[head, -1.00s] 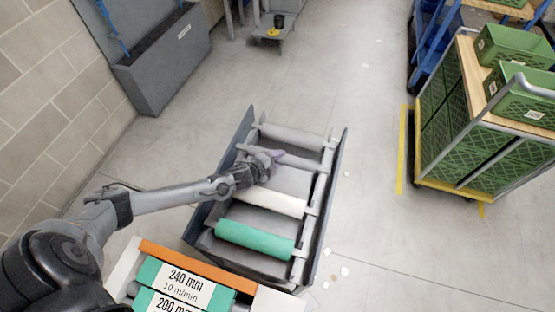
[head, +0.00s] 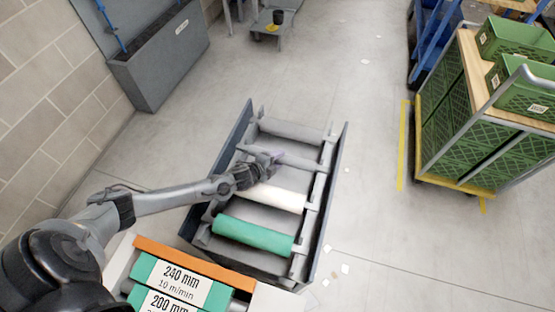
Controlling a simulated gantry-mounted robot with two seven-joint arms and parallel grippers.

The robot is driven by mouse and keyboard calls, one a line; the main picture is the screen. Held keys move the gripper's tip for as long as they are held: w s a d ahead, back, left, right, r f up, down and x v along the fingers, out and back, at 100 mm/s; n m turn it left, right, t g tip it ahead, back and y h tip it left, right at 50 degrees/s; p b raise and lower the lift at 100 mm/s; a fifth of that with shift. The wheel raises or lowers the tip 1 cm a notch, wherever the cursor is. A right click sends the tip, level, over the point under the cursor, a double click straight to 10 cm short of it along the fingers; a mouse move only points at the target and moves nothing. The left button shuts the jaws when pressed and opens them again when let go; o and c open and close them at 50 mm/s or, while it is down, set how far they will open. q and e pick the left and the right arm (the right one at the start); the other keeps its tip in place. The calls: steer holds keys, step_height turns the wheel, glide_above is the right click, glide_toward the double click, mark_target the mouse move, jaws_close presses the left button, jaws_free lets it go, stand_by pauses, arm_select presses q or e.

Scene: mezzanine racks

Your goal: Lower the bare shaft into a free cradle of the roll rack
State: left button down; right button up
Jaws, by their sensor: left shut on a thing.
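The roll rack (head: 338,175) stands on the floor in mid-view, with dark side walls and rolls lying across it. My left gripper (head: 276,158) is over the rack, shut on a grey bare shaft (head: 302,162) near its middle. The shaft lies crosswise, roughly parallel to the other rolls, between a grey roll (head: 291,130) at the far end and a white roll (head: 274,198). I cannot tell whether its ends touch the cradles. A green roll (head: 252,235) lies nearer me. The gripper and wrist hide part of the shaft. My right gripper is out of view.
A bench with an orange edge (head: 193,262) and green blocks labelled 240 mm (head: 180,283) and 200 mm stands in front of the rack. A trolley of green crates (head: 475,125) is at right. A grey bin (head: 160,65) stands by the left wall.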

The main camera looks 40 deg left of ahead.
arm_select(q)
steer(key=shift+a+f, duration=0.1)
steer(key=shift+f, duration=0.3)
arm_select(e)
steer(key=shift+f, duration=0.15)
